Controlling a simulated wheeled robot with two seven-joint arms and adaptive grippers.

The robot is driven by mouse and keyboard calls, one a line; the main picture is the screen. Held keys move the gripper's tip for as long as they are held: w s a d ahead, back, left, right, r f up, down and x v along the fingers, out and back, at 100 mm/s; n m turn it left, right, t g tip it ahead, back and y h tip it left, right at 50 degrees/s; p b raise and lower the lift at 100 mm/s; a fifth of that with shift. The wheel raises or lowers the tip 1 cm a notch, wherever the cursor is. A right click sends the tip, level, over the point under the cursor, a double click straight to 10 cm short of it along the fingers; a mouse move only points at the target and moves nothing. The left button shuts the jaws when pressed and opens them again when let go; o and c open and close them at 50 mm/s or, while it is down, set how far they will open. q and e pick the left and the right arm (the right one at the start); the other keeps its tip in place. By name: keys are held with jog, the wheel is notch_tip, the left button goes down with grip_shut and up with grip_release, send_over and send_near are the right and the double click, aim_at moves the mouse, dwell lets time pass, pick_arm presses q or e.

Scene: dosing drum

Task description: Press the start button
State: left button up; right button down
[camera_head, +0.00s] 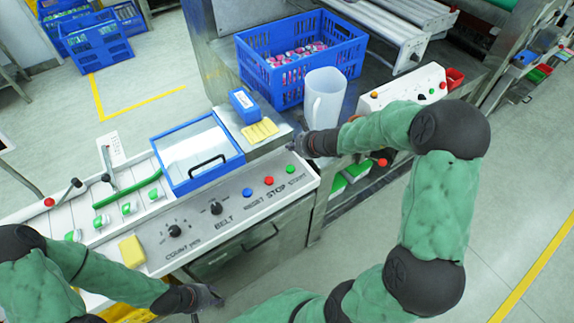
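The green start button (290,168) sits at the right end of a white sloped control panel, above the printed word START. A red button (268,180) over STOP and a blue button (247,192) over RESET stand to its left. My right gripper (299,146) is just beyond and above the green button, its dark fingers pointing left; I cannot tell whether they are shut or touch anything. My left gripper (202,298) is at the bottom, in front of the panel's front edge, with no object visible in it; its fingers are too small to judge.
A clear jug (325,98) stands close behind my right gripper, next to a blue crate (262,74) of small items. A blue-framed lidded box (185,186), a yellow block (132,252) and black knobs (216,208) lie left of the buttons. Floor at right is clear.

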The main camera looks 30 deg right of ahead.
aim_at(292, 169)
jog(key=shift+f, duration=0.15)
notch_tip(292, 169, down, 8)
jog(key=b, duration=0.7)
jog(key=shift+f+b, duration=0.3)
jog(key=shift+b, duration=0.2)
dwell(0.9)
jog(key=shift+f+b, duration=0.45)
jog(key=shift+b, duration=0.05)
